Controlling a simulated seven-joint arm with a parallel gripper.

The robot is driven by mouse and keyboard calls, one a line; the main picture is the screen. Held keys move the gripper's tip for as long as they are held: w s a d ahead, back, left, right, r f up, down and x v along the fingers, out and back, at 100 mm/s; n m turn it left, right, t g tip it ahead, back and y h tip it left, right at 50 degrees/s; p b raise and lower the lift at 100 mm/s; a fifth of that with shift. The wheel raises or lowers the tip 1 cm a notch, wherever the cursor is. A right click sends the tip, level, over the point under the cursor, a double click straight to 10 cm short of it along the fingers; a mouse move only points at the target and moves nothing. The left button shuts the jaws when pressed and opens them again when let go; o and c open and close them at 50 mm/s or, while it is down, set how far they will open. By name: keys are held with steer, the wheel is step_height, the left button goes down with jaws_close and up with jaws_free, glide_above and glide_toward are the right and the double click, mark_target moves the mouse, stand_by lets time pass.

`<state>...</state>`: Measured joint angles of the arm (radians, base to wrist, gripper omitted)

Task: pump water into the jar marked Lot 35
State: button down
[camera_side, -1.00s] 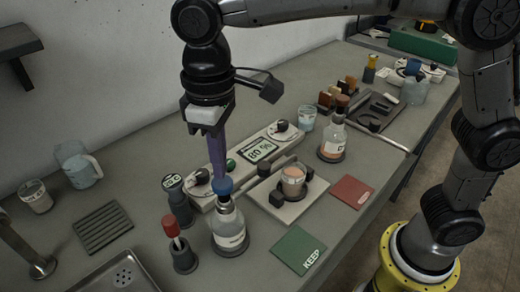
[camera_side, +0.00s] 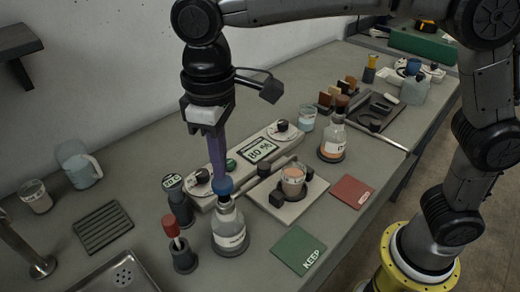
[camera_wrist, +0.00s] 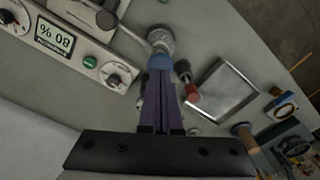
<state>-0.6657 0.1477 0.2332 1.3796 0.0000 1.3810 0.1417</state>
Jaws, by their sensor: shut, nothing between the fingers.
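My gripper (camera_side: 219,177) points straight down, its purple fingers shut with nothing between them. The fingertips are at the top of a blue bulb-like head (camera_side: 223,188) on a clear bottle (camera_side: 229,226) with a white label. In the wrist view the fingertips (camera_wrist: 160,74) reach the blue head (camera_wrist: 160,60); I cannot tell if they press on it. A small jar (camera_side: 293,181) with pinkish contents sits in a round holder on a pale base, right of the bottle. Its marking is not readable, and I see no legible "Lot 35" anywhere.
A panel reading 80 % (camera_side: 259,150) with knobs stands behind. A red-topped tool (camera_side: 171,227) in a stand and a dark round-topped cylinder (camera_side: 180,209) are left of the bottle. A green KEEP mat (camera_side: 298,250) and red mat (camera_side: 351,192) lie flat. A flask (camera_side: 333,146) stands farther back.

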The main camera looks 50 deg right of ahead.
mark_target(222, 182)
steer(key=shift+f, duration=0.25)
steer(key=shift+f, duration=0.35)
steer(key=shift+f, duration=1.45)
steer(key=shift+r, duration=3.05)
